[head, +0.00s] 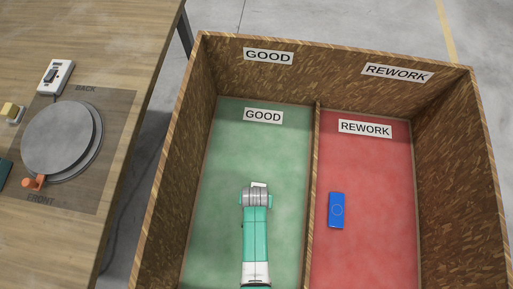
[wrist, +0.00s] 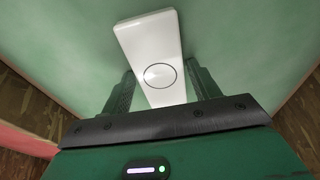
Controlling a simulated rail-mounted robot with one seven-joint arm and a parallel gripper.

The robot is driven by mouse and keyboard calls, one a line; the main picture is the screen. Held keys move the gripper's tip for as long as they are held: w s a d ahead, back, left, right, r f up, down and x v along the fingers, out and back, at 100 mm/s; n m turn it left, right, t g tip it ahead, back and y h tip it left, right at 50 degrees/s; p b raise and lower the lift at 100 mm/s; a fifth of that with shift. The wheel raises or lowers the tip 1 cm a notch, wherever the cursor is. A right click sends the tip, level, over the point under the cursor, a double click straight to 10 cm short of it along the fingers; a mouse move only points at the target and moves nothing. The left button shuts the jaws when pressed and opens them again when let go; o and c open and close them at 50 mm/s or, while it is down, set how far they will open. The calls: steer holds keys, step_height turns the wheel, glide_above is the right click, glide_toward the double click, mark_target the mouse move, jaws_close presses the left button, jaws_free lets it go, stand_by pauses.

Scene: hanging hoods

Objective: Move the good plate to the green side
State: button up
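A white plate with a thin dark circle (wrist: 160,60) shows in the wrist view, between my gripper's two dark fingers (wrist: 160,78). The fingers stand close along its two long edges; I cannot tell whether they press on it. In the head view my gripper (head: 256,196) is over the green side (head: 230,150) of the wooden box, with a small white bit of the plate (head: 259,184) showing past it. Whether the plate rests on the green floor or hangs just above it is unclear. A blue plate (head: 336,211) lies on the red side (head: 370,170).
A low divider (head: 313,160) separates green from red. High wooden walls (head: 450,130) surround both. GOOD (head: 263,115) and REWORK (head: 365,128) labels mark the sides. A table at left holds a round grey disc (head: 58,138) on a dark mat. Green floor is bare around my arm.

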steer(key=shift+o, duration=1.3)
steer(key=r+p, duration=0.1)
steer(key=r, duration=0.1)
steer(key=r+p, duration=0.2)
steer(key=r, duration=0.1)
steer(key=s+r+p, duration=0.1)
steer(key=r+p, duration=0.1)
steer(key=shift+s+a+r, duration=0.1)
steer(key=shift+r, duration=0.3)
